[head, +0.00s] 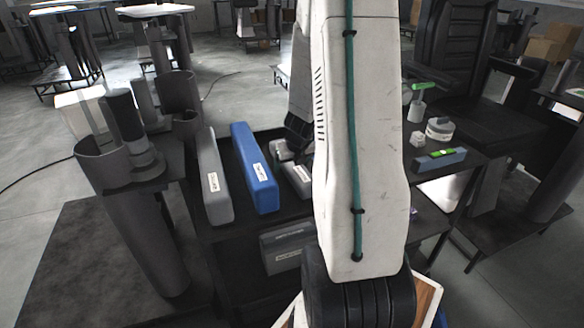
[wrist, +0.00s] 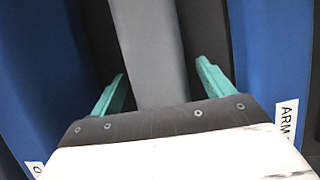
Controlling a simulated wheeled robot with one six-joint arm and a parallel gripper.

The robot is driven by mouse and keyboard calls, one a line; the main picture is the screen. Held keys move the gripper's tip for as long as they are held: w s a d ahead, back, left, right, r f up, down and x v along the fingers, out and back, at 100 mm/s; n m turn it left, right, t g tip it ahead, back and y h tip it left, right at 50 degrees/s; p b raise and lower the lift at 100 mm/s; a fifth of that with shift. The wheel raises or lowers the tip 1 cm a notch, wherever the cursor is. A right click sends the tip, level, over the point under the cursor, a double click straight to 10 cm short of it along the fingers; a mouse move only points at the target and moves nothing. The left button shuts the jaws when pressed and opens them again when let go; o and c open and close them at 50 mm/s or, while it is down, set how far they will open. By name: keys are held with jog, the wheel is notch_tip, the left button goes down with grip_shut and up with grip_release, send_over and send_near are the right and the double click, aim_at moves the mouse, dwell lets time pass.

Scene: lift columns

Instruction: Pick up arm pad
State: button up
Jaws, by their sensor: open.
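In the wrist view, my gripper (wrist: 160,85) is open, with its two teal fingers on either side of a grey bar (wrist: 150,50). I cannot tell whether they touch it. A blue pad (wrist: 262,50) at the right carries a white label that starts "ARM"; the rest is cut off. Another blue piece (wrist: 35,80) with a partly seen label is at the left. In the head view, a long blue pad (head: 254,165) with a label too small to read lies on a dark rack. My fingers are hidden there behind my arm.
A long grey pad (head: 213,180) lies left of the blue one. Smaller grey labelled pieces (head: 299,180) lie right of it. Dark upright cylinders (head: 140,230) stand at the left. A side table (head: 470,180) at the right holds small items. Open floor (head: 240,85) lies beyond.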

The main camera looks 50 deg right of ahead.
jog(key=shift+c, duration=0.3)
jog(key=c, duration=1.3)
jog(key=shift+r, duration=0.2)
